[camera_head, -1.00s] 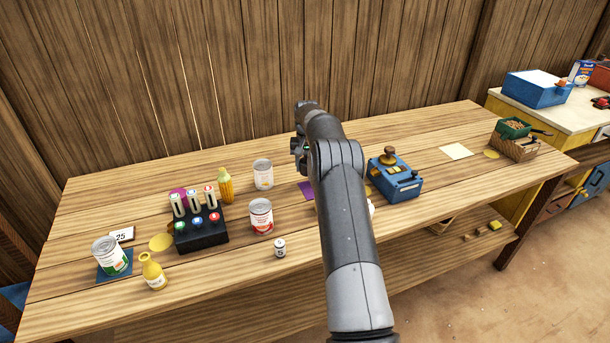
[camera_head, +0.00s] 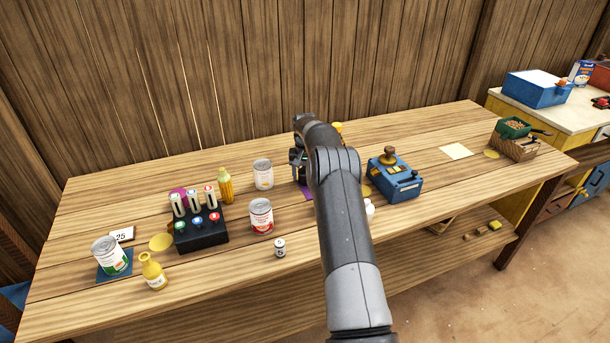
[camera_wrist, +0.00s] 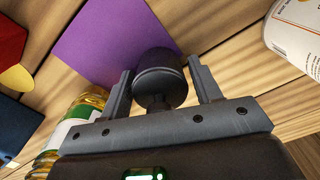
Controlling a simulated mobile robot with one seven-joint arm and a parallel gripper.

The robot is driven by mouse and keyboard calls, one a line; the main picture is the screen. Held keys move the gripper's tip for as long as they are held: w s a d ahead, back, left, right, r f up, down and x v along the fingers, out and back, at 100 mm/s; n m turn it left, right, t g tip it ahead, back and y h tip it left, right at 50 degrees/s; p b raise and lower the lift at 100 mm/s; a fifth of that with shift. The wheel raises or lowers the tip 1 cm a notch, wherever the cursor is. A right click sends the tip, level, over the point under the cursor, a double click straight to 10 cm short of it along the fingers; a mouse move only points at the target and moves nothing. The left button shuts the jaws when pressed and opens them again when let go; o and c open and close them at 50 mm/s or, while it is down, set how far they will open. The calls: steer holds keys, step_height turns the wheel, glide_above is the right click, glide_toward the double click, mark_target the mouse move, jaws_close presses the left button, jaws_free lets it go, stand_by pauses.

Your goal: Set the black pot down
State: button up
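The black pot (camera_wrist: 160,78) is a small dark rounded piece between the two fingers of my gripper (camera_wrist: 160,64) in the wrist view. In the head view my gripper (camera_head: 298,160) is over the back middle of the table, and the pot cannot be made out there. I cannot tell whether the pot touches the surface.
A pale can (camera_head: 263,174) stands left of my gripper, with a red-labelled can (camera_head: 261,216) nearer. A blue box (camera_head: 396,181) with a brown knob stands right of my arm.

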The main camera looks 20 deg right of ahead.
steer(key=shift+o, duration=0.8)
step_height(320, 180, up, 13)
steer(key=shift+a+f, duration=0.1)
steer(key=shift+f, duration=0.1)
steer(key=s+a+r+n+t, duration=0.1)
steer(key=s+a+r, duration=0.5)
steer(key=s+r, duration=0.45)
steer(key=s+a+r+n+t, duration=0.2)
steer(key=s+a+r, duration=0.5)
steer(key=s+r, duration=0.4)
steer(key=s+a+r+t, duration=0.15)
steer(key=s+a, duration=0.25)
steer(key=s, duration=1)
steer(key=s+a+f, duration=0.1)
steer(key=s+f, duration=0.2)
steer(key=s, duration=0.5)
steer(key=s+a+f+n+t, duration=0.1)
steer(key=s+f, duration=0.3)
steer(key=s, duration=0.4)
steer(key=shift+s+a+n, duration=0.15)
steer(key=shift+s+n, duration=0.1)
steer(key=shift+n, duration=0.05)
